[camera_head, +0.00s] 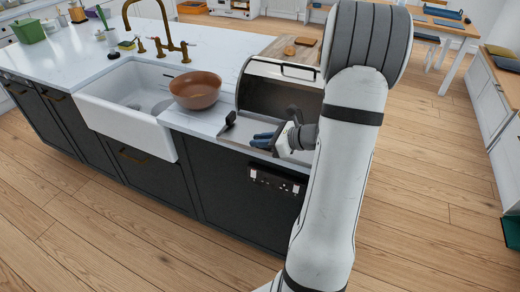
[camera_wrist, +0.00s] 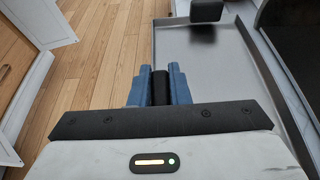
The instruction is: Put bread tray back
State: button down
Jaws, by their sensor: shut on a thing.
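A grey metal tray (camera_wrist: 195,65) with a low rim fills the centre right of the wrist view. It has a black handle (camera_wrist: 204,32) at its far end and another black handle (camera_wrist: 160,88) at its near side. My gripper (camera_wrist: 160,84) has its blue fingers closed on the near handle. In the head view the tray (camera_head: 246,131) lies at the front of an open grey countertop box (camera_head: 281,92), and my gripper (camera_head: 264,141) is at its right end. My arm hides part of the box and the tray's right end.
A brown bowl (camera_head: 195,90) stands on the white counter left of the box, beside a white sink (camera_head: 130,105) with a brass faucet. A wooden board (camera_head: 290,48) lies behind the box. Dark cabinets (camera_head: 235,195) are below. The wooden floor in front is clear.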

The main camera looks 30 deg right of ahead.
aim_at(267, 150)
jog(key=shift+f, duration=1.8)
jog(key=shift+f, duration=0.15)
jog(key=c, duration=1.4)
grip_release()
jog(key=shift+o, duration=0.2)
